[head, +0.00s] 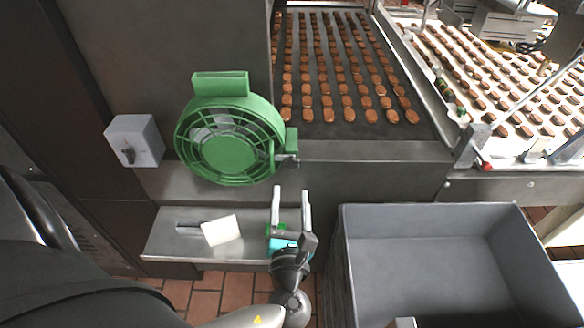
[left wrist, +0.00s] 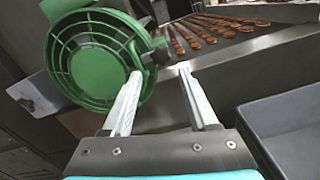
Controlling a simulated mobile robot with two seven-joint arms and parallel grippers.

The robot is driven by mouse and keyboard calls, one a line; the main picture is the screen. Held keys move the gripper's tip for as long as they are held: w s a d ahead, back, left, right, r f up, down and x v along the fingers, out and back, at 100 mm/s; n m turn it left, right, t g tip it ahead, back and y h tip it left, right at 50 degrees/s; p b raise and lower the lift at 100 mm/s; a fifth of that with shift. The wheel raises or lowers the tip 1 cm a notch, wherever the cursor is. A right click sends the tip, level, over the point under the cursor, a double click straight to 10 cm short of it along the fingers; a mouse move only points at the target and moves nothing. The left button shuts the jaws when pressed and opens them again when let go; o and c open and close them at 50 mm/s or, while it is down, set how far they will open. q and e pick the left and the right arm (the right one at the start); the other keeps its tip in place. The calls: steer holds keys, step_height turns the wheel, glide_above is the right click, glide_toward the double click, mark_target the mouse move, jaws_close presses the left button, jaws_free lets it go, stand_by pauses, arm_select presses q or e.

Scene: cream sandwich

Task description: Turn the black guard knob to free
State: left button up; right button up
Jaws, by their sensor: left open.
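The round green guard (head: 230,140) with its slotted cover is on the front of the grey machine. A small dark knob (head: 288,160) sits at its right edge, by a green bracket; its exact setting is too small to read. In the left wrist view the dark knob (left wrist: 150,72) shows between the fingertips, beyond them. My left gripper (head: 291,191) is open and empty, fingers pointing at the knob from just below it in the head view. It also shows in the left wrist view (left wrist: 160,74).
A grey box (head: 148,132) with a black rotary switch is left of the guard. A metal shelf (head: 165,243) below holds a white block (head: 221,230) and a flat tool. A large grey bin (head: 350,212) stands at right. Belts (head: 310,125) carry rows of brown biscuits behind.

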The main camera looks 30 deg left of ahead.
mark_target(291, 165)
arm_select(q)
steer(key=x, duration=0.8)
steer(key=shift+w, duration=0.1)
jaws_close()
